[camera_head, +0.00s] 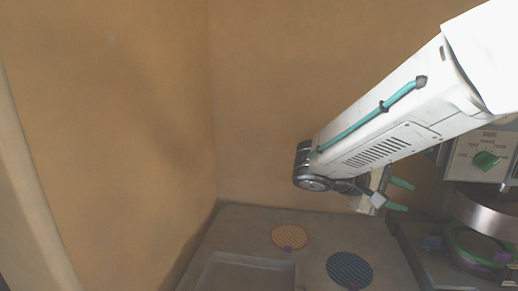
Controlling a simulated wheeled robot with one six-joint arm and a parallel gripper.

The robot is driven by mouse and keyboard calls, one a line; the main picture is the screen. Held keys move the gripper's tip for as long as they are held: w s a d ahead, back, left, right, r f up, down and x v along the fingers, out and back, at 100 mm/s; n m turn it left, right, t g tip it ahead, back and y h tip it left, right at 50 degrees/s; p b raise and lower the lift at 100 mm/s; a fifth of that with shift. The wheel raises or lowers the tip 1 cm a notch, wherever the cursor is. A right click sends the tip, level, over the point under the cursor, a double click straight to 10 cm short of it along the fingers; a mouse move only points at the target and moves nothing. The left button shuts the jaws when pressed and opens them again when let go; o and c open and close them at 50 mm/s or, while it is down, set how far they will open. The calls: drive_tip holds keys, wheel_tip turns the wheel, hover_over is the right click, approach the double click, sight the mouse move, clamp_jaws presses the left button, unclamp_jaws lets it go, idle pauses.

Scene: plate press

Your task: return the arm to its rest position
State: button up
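My white arm (385,115) with a teal cable reaches in from the upper right to a dark wrist joint. Its end, my gripper (401,195), points right, above the back right of the grey table (320,218). Its two green-tipped fingers are apart, with nothing visible between them. The arm covers part of the press.
A round orange patterned disc (289,236) and a dark blue striped disc (349,268) lie on the table. A shallow rectangular recess (245,271) is at the front left. A metal band (485,214) and green ring (462,250) show at the press. Tan walls stand behind and left.

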drive_tip(key=s+a+f+m+y, duration=0.1)
drive_tip(key=s+a+m+y, duration=0.1)
drive_tip(key=s+y, duration=0.5)
drive_tip(key=s+a+f+m+y, duration=0.2)
drive_tip(key=s+y, duration=0.4)
drive_tip(key=s, duration=0.8)
drive_tip(key=shift+a+f+y, duration=0.25)
drive_tip(key=shift+y, duration=0.15)
